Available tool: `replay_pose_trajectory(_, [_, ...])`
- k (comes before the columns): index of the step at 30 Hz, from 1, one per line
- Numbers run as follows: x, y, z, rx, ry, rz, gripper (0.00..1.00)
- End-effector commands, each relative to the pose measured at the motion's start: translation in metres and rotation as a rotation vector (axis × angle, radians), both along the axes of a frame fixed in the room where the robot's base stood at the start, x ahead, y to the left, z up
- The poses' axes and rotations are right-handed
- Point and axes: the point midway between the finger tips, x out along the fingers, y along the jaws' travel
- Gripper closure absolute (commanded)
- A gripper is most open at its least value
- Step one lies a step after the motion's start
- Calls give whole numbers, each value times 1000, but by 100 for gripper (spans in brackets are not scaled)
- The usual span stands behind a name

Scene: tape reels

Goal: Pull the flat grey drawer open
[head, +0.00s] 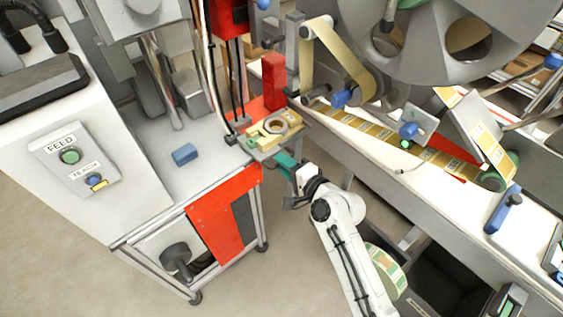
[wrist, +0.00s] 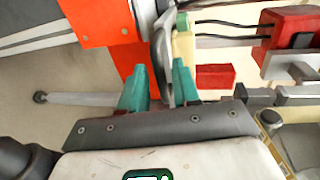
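The flat grey drawer (head: 261,154) shows as a thin grey tray at the right corner of the white-topped cart, partly hidden by the things on it. My gripper (head: 284,163), with teal fingers, is at its front edge. In the wrist view my gripper (wrist: 162,68) has its fingers apart. A thin grey curved piece (wrist: 163,50), seemingly the drawer's front or handle, stands between the fingertips. It is close to the right finger, with a gap to the left one. I cannot tell whether it touches either finger.
A tape roll (head: 276,124) and a yellowish block (head: 259,135) sit over the drawer. A red block (head: 273,81) stands behind. A blue block (head: 185,154) lies on the cart top. The machine bench (head: 360,148) is to the right. Open floor (head: 290,270) lies in front.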

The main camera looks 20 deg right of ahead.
Motion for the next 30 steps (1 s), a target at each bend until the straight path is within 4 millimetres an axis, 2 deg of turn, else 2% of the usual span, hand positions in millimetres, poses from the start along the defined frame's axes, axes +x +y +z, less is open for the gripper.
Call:
replay_pose_trajectory(6, [14,5,-4,-1,1,0,69])
replay_pose_trajectory(15, [15,5,-4,-2,0,0,70])
replay_pose_trajectory(24, [15,5,-4,-2,1,0,99])
replay_pose_trajectory(30, [15,5,-4,-2,1,0,100])
